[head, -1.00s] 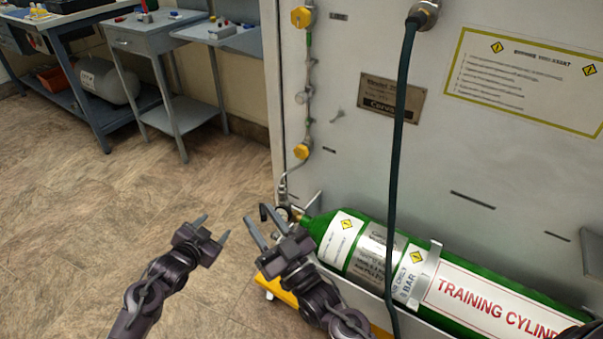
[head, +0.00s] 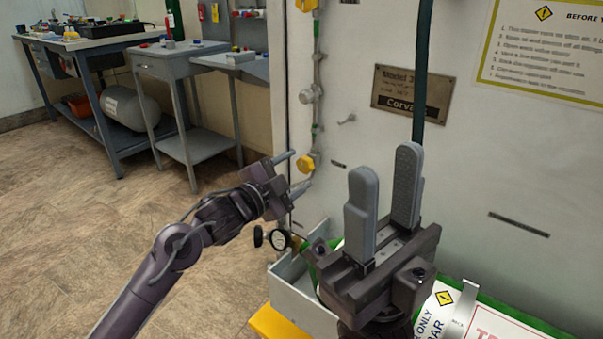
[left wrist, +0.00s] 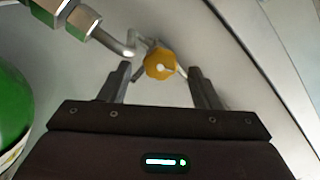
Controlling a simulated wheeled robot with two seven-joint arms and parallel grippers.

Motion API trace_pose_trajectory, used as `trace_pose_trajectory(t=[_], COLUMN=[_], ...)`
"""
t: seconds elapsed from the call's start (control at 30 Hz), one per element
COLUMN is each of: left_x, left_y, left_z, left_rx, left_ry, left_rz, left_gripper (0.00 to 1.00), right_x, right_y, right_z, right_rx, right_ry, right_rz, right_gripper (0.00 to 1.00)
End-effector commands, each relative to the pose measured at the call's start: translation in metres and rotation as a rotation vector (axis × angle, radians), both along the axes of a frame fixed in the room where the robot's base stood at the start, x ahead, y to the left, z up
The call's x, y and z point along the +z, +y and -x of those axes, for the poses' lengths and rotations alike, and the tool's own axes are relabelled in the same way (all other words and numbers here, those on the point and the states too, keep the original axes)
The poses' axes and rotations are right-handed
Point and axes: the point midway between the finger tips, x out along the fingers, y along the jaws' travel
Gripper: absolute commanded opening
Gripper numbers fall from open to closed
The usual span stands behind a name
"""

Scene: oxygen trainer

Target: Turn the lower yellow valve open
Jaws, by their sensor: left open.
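The lower yellow valve (head: 305,165) is a small yellow knob on the pipe run at the left edge of the pale panel. My left gripper (head: 296,171) is open, with its fingers pointing at the panel at the valve's height. In the left wrist view the yellow knob (left wrist: 160,65) shows between and beyond the fingertips of my left gripper (left wrist: 160,80); I see no clear contact. My right gripper (head: 385,205) is open and empty, close to the head camera, with its fingers pointing up in front of the panel.
The upper yellow valve (head: 306,5) is at the top of the pipe. A green cylinder (head: 490,305) lies in a cradle below, partly hidden by my right gripper; its end also shows in the left wrist view (left wrist: 14,105). A dark hose (head: 421,80) hangs down the panel.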

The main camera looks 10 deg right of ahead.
Motion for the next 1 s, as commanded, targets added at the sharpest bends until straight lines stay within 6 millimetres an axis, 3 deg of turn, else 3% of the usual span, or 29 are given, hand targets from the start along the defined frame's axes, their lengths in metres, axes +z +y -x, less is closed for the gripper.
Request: trace_pose_trajectory(t=[0.2,0.53,0.87,1.0], left_x=[-0.001,0.000,0.000,0.000], left_y=[-0.018,-0.020,-0.020,-0.020], left_z=[-0.014,-0.016,-0.016,-0.016], left_rx=[0.001,0.001,0.001,0.001], left_ry=[0.000,0.000,0.001,0.004], left_rz=[0.001,0.001,0.000,0.003], left_gripper=[0.57,0.56,0.12,0.12], right_x=[-0.004,-0.004,-0.004,-0.002], right_y=[0.000,0.000,0.000,0.000], right_z=[0.000,0.000,0.000,0.000], right_rx=[-0.001,-0.001,-0.001,-0.001], right_ry=[-0.011,-0.013,-0.013,-0.013], right_rz=[0.001,0.001,0.001,0.001], right_gripper=[0.36,0.36,0.36,0.36])
